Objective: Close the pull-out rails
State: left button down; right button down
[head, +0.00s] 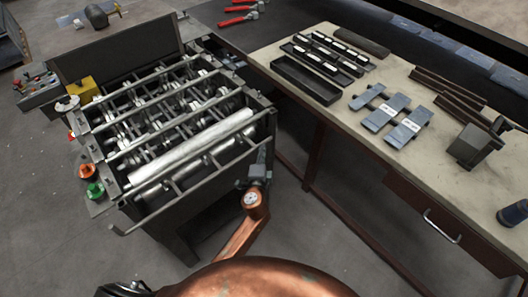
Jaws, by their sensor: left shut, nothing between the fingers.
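The dark roll-forming machine (188,226) stands at the left with several metal rollers across its top. Its pull-out rails (193,190) show as a thin long bar on short struts along the front side, standing out from the frame. A gap shows between bar and frame. My left gripper (262,158) is shut and empty at the right end of the rails, close to the machine's front corner. I cannot tell whether its tips touch the rail. My copper arm covers the floor below it. My right gripper is not seen.
A workbench (345,118) runs along the right with black trays (306,80), grey metal pieces (383,111) and dark bars (449,88). A green button (95,190) and a red button (87,171) sit on the machine's left side. Floor between machine and bench is clear.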

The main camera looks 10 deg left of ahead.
pick_arm(q)
jog(key=s+d+r, duration=0.2)
jog(key=s+d, duration=0.2)
jog(key=s, duration=0.8)
jog(key=shift+s, duration=0.15)
jog(key=shift+d, duration=0.1)
